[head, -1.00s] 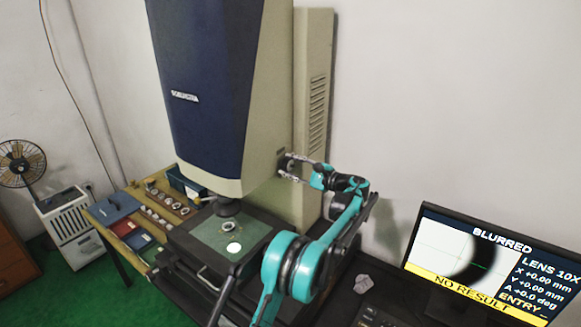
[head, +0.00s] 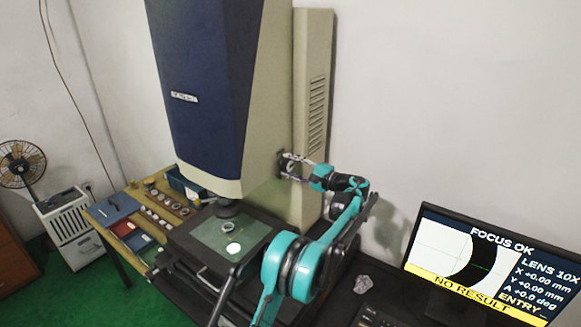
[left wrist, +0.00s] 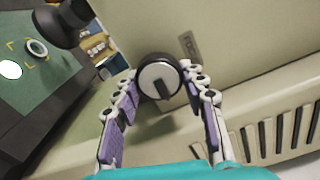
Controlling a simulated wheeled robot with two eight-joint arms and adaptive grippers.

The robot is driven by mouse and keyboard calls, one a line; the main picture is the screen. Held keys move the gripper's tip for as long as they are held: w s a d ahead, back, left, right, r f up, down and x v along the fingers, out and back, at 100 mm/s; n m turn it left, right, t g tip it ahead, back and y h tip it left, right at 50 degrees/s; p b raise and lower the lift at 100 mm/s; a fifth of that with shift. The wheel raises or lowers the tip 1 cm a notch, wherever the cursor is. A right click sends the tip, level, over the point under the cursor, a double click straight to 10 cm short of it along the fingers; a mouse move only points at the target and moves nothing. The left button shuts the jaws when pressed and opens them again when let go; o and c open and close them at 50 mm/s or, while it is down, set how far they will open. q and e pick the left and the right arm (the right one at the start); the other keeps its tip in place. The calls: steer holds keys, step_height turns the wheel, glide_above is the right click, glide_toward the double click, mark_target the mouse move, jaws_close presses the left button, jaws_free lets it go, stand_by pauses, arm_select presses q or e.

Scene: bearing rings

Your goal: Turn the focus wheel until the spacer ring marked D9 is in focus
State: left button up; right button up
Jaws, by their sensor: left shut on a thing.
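The focus wheel (left wrist: 158,80), a dark knob with a pale face and dark bar, sits on the side of the beige measuring machine. My left gripper (head: 287,166) is shut on the wheel, its fingers on either side of it in the left wrist view (left wrist: 160,92). A small ring (head: 227,227) lies on the green stage (head: 208,238) under the lens; the ring also shows in the left wrist view (left wrist: 36,48). Its marking is too small to read. The monitor (head: 488,262) reads FOCUS OK and NO RESULT, with a sharp dark ring edge. My right gripper is out of view.
A pale round disc (head: 233,248) lies on the stage near the ring. A wooden tray (head: 152,190) with several rings stands left of the machine. A crumpled pale object (head: 363,283) lies on the table before the monitor. A vented panel (left wrist: 275,135) is beside my left gripper.

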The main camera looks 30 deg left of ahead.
arm_select(q)
steer(key=o, duration=1.2)
steer(key=shift+c, duration=0.2)
steer(key=shift+d, duration=0.1)
steer(key=s+d, duration=0.1)
steer(key=d, duration=1)
steer(key=shift+d, duration=0.4)
